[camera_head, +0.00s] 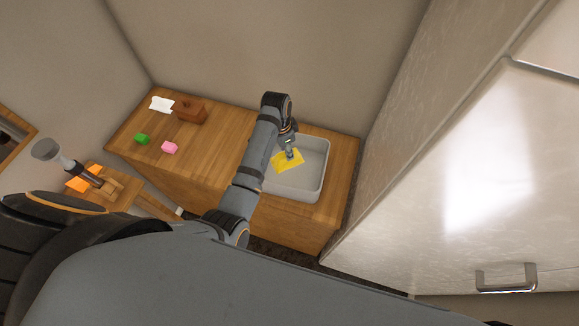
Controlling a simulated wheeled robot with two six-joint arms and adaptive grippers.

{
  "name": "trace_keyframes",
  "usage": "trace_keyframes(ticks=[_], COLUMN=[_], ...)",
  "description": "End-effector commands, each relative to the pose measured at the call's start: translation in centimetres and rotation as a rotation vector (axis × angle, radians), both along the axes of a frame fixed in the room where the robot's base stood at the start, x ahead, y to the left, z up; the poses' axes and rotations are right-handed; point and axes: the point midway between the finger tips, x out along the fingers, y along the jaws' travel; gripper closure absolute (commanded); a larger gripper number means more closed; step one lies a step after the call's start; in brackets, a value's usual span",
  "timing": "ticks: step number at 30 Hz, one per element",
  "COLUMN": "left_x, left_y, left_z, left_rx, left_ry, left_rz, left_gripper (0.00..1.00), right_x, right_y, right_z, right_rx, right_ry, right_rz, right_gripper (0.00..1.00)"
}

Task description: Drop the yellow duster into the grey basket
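The grey basket (312,180) is a pale, open, rounded-corner container at the right end of the wooden counter. The yellow duster (285,164) is a flat yellow patch within the basket's outline. My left gripper (290,155) points down into the basket, with its tips over the duster's upper part. The fingers are too small to show whether they are shut on the duster, or whether it is held or lies on the basket floor. My arm covers the basket's left side. My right gripper is not in view.
On the wooden counter (225,150) lie a brown block (189,111), a white item (161,104), a green block (142,139) and a pink block (169,147). An orange item (76,184) is at the left. A pale cabinet (450,150) stands close on the right.

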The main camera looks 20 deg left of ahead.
Motion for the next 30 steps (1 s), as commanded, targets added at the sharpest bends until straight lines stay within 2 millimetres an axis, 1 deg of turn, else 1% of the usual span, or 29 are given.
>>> trace_keyframes(ticks=[1,3,10,13,16,21,24,27,30], left_x=[0.0,0.0,0.0,0.0,0.0,-0.3,-0.4,-0.5,-0.6], left_y=[0.0,0.0,0.0,0.0,0.2,0.5,0.6,0.7,0.7], left_z=[0.0,0.0,0.0,0.4,1.8,5.1,6.5,7.3,7.5], left_rx=[0.000,0.000,0.000,0.000,0.001,0.001,0.001,0.000,0.000], left_ry=[0.000,0.000,0.000,-0.001,-0.004,-0.004,-0.002,-0.001,0.000], left_rz=[0.000,0.000,0.000,0.000,0.000,0.000,0.000,0.000,0.000], left_gripper=[0.58,0.49,0.49,0.49,0.49,0.49,0.49,0.49,0.49], right_x=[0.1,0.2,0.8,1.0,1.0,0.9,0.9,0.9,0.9], right_y=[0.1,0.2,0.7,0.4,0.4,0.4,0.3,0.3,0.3], right_z=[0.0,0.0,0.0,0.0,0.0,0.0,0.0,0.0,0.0], right_rx=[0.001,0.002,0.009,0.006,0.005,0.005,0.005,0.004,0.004], right_ry=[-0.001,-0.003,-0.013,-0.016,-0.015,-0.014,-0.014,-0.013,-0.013], right_rz=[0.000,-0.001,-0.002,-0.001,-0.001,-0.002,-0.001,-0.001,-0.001], right_gripper=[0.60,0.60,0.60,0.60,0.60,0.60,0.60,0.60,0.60])
